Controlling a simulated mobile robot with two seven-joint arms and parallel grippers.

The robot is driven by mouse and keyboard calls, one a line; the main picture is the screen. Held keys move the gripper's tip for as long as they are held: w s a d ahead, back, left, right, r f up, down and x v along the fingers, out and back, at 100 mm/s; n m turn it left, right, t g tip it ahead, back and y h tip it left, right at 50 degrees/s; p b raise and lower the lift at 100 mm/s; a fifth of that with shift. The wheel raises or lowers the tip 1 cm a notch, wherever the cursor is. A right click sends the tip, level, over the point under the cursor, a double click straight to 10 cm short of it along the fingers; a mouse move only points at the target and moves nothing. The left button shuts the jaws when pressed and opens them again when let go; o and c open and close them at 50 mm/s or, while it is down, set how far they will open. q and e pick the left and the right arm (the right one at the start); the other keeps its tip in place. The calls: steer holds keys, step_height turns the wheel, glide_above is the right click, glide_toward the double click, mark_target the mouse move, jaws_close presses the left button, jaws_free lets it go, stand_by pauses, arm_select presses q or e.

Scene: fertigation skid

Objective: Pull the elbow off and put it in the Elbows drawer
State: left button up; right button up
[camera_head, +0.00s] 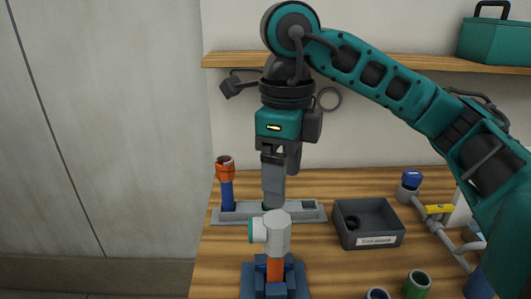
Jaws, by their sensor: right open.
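A light grey elbow (277,232) with a teal ring on its left-facing mouth sits on top of an upright orange pipe (275,269). The pipe stands in a blue clamp-like holder (259,285) at the front of the wooden bench. My right gripper (273,204) points down, open, just above and apparently behind the elbow. The fingers overlap in this view, so the gap between them is hard to see, and I cannot tell if they touch the elbow. A dark grey open bin (345,234) with a white label stands to the right; the label is too small to read. My left gripper is out of view.
A grey rack (312,212) behind holds a blue pipe (227,195) with an orange top. Grey piping with a blue-capped valve (411,182) is at the right. A green cup-like part (417,283) stands at the front. A wooden shelf (228,61) with a teal toolbox (493,42) runs above.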

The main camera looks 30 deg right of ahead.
mark_target(281, 235)
steer(key=shift+w+f, duration=0.1)
steer(key=shift+w, duration=0.1)
steer(key=shift+f, duration=0.2)
steer(key=f, duration=0.1)
steer(key=f+b, duration=0.1)
steer(key=f, duration=0.1)
steer(key=shift+s+f, duration=0.25)
steer(key=shift+f, duration=0.15)
step_height(281, 235, down, 7)
steer(key=shift+b, duration=0.4)
steer(key=shift+f, duration=0.6)
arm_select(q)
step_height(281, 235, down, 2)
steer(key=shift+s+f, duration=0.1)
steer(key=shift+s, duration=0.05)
arm_select(e)
steer(key=shift+f, duration=0.1)
